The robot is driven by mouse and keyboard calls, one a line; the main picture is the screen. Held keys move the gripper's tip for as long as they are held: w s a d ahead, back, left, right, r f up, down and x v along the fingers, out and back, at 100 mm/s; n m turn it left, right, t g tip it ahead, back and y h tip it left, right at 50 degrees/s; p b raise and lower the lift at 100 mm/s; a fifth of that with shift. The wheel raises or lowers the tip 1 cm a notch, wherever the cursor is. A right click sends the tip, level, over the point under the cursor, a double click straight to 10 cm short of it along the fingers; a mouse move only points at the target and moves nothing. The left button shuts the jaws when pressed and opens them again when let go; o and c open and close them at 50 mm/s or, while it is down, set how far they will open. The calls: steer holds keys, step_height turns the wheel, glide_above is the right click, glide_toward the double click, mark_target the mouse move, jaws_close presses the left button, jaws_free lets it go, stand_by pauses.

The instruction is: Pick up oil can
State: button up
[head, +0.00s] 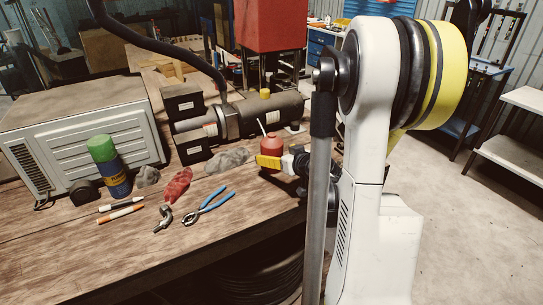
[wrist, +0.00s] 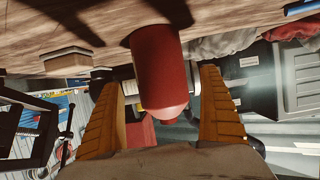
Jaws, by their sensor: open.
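The oil can is a small red can (head: 271,143) with a thin pale spout, upright on the wooden workbench near its right end in the head view. In the wrist view, which is upside down, the red can (wrist: 160,70) stands between the two yellow fingers. My gripper (wrist: 157,72) is open around it, with a gap visible on both sides. In the head view my gripper (head: 270,162) is at the can's near side, and its yellow finger hides the can's lower part.
On the workbench (head: 70,245), a dark cylindrical machine (head: 262,112) lies behind the can. Grey rags (head: 226,160), blue-handled pliers (head: 207,206), a red cloth (head: 178,185), markers (head: 120,213) and a green-capped spray can (head: 109,168) lie or stand to the left. A white appliance (head: 90,125) stands farther left.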

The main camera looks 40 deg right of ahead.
steer(key=b+x, duration=0.1)
steer(key=x, duration=0.2)
steer(key=shift+w+f, duration=0.15)
steer(key=shift+w, duration=0.1)
steer(key=c, duration=1.5)
